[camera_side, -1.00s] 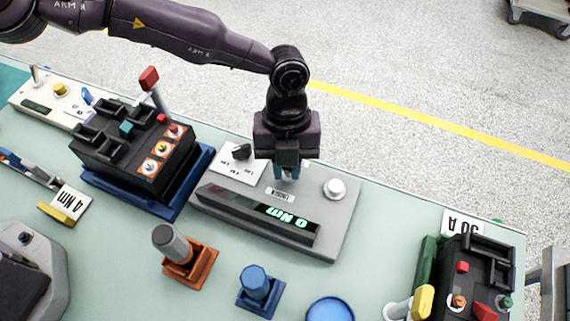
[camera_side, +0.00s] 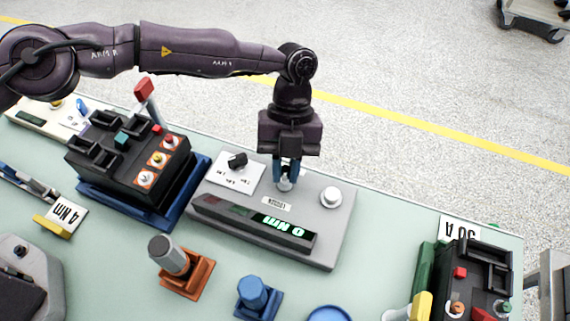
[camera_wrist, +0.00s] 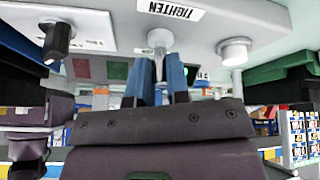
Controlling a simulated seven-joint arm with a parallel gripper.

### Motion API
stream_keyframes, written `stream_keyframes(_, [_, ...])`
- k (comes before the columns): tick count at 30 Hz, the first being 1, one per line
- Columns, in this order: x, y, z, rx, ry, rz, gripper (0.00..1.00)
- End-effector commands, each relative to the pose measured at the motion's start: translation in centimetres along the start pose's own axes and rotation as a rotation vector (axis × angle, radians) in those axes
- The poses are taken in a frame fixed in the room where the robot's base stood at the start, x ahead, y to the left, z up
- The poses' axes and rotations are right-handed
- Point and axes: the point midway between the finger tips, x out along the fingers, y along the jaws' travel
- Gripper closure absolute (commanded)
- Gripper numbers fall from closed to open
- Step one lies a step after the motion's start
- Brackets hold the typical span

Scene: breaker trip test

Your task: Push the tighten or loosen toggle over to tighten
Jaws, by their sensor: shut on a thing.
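The grey tester box (camera_side: 330,225) has a short metal toggle (camera_side: 285,184) on its top, beside a small label that appears to read LOOSEN (camera_side: 276,203). In the wrist view the toggle (camera_wrist: 160,40) stands in front of a TIGHTEN label (camera_wrist: 170,10). My gripper (camera_side: 287,175) points down over the box, with its blue fingers closed around the toggle lever. The fingers also show in the wrist view (camera_wrist: 159,75), one on each side of the lever. The lever's exact tilt is partly hidden by the fingers.
A black knob (camera_side: 237,160) and a white round button (camera_side: 330,196) flank the toggle on the box. The green display (camera_side: 285,226) reads 0 Nm. A black breaker with a red-tipped lever (camera_side: 144,88) stands to the left, and another breaker (camera_side: 475,270) to the right.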

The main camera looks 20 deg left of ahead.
Motion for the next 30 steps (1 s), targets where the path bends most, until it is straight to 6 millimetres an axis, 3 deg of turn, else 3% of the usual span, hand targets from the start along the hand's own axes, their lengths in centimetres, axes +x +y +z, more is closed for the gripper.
stream_keyframes(3, [-0.1,-0.1,-0.2,0.002,0.001,-0.005,1.00])
stream_keyframes(4, [-0.1,-0.2,-0.2,0.002,0.001,-0.005,0.81])
stream_keyframes(7, [-0.1,-0.1,-0.2,0.002,0.001,-0.004,0.59])
stream_keyframes(17, [-0.4,-0.1,-0.1,0.000,-0.001,-0.003,0.59])
stream_keyframes(27, [-5.5,-0.2,-0.1,0.000,-0.002,-0.006,0.59])
stream_keyframes(30, [-6.2,-0.2,-0.1,0.001,-0.002,-0.005,0.59])
